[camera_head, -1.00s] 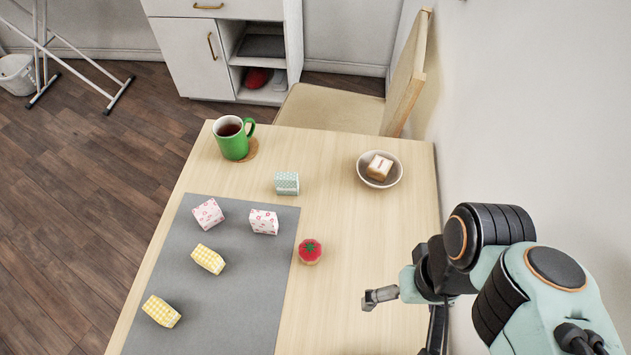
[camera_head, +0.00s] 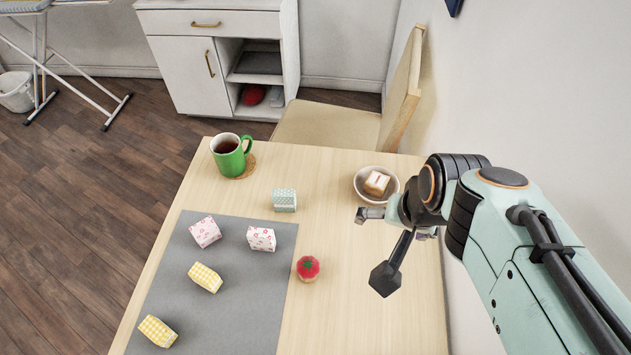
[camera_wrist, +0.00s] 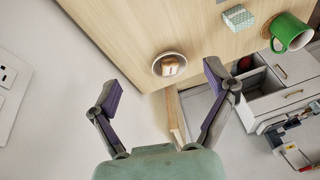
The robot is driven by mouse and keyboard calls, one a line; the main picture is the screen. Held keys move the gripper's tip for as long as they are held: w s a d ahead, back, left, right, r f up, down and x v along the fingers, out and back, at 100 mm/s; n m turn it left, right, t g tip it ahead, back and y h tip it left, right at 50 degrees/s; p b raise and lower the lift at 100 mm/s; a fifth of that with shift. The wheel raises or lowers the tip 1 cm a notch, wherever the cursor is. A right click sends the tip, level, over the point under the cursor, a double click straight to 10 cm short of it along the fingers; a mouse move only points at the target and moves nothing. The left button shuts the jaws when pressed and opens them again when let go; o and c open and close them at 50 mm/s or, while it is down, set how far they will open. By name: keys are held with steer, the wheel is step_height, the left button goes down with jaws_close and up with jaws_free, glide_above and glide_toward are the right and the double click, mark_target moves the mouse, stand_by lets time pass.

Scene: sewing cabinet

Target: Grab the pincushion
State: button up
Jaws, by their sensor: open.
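The pincushion (camera_head: 308,268) is a small round red piece with a green top and a pale base. It sits on the bare tabletop just right of the grey mat in the head view, and is outside the wrist view. My gripper (camera_wrist: 162,88) is open and empty, with its two fingers spread wide in the wrist view. In the head view it is to the right of and farther back than the pincushion, apart from it, near the bowl. Its fingers are only partly clear there.
A bowl (camera_head: 358,184) holding a pale block stands close to my gripper. A green mug (camera_head: 228,157) and teal box (camera_head: 284,200) are farther back. Pink and yellow patterned blocks lie on the grey mat (camera_head: 238,318). A wall (camera_head: 540,100) bounds the right; a chair (camera_head: 340,128) stands behind the table (camera_head: 330,330).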

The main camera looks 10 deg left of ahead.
steer(key=w+a+f, duration=0.5)
steer(key=n+g, duration=0.2)
glide_above(308, 264)
steer(key=w+d, duration=0.3)
steer(key=w, duration=0.1)
step_height(308, 264, down, 7)
steer(key=shift+n+g+h, duration=0.4)
steer(key=shift+n+g, duration=0.3)
steer(key=shift+g, duration=0.2)
steer(key=s+a+f, duration=0.1)
steer(key=f, duration=0.1)
steer(key=s+a+f, duration=0.2)
steer(key=s+f, duration=0.1)
steer(key=shift+f, duration=0.6)
step_height(308, 264, down, 6)
steer(key=shift+r, duration=0.1)
steer(key=c, duration=1.2)
